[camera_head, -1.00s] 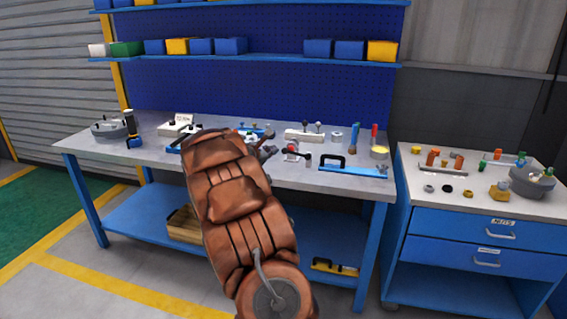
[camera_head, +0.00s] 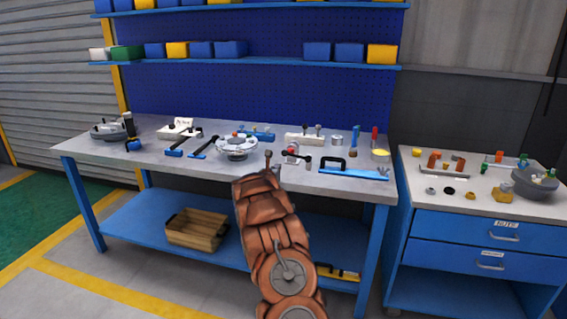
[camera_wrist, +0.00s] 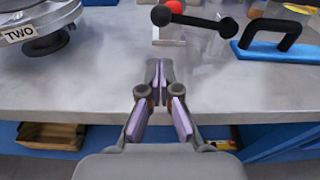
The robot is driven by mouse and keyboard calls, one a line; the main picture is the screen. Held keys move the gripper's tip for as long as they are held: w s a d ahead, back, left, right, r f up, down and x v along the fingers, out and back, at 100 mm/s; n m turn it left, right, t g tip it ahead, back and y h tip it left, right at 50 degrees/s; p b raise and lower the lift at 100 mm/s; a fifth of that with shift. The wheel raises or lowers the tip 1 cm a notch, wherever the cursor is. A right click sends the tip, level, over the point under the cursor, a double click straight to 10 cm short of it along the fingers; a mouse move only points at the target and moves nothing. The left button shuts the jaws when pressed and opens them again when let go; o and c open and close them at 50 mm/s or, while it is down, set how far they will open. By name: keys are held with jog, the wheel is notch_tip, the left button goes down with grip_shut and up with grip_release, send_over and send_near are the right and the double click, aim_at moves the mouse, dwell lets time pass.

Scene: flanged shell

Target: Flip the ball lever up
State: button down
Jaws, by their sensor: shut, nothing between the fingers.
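The ball lever (camera_head: 300,156) is on the bench top, right of centre. In the wrist view the lever (camera_wrist: 196,21) is a black rod with a black ball at each end, lying nearly level, by a red knob (camera_wrist: 175,6) and a pale upright mount. My gripper (camera_wrist: 161,66) is shut and empty, with its fingers pointing at the bench in front of the lever and apart from it. In the head view my gripper (camera_head: 268,157) shows small at the bench's front edge, left of the lever. The top of the lever's mount is cut off in the wrist view.
A round flanged shell (camera_head: 237,151), labelled TWO in the wrist view (camera_wrist: 40,28), stands left of the lever. A blue base with a black handle (camera_head: 350,172) lies to its right. The bench's front strip (camera_wrist: 100,101) is clear.

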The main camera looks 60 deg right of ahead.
jog(key=shift+p+x, duration=1.35)
jog(key=shift+x, duration=1.65)
jog(key=shift+w+d, duration=0.15)
jog(key=shift+d, duration=0.05)
jog(key=shift+w+d+f+p, duration=0.1)
jog(key=shift+d+f+p, duration=0.05)
jog(key=shift+d+p, duration=0.3)
jog(key=shift+d, duration=0.2)
jog(key=shift+w+d+p, duration=0.25)
jog(key=shift+d+p, duration=0.35)
jog(key=shift+d, duration=0.1)
jog(key=shift+w+d+f, duration=0.1)
jog(key=shift+d+f, duration=0.05)
jog(key=shift+f, duration=0.05)
jog(key=shift+d+r, duration=0.1)
jog(key=shift+w+p, duration=0.1)
jog(key=shift+p, duration=0.2)
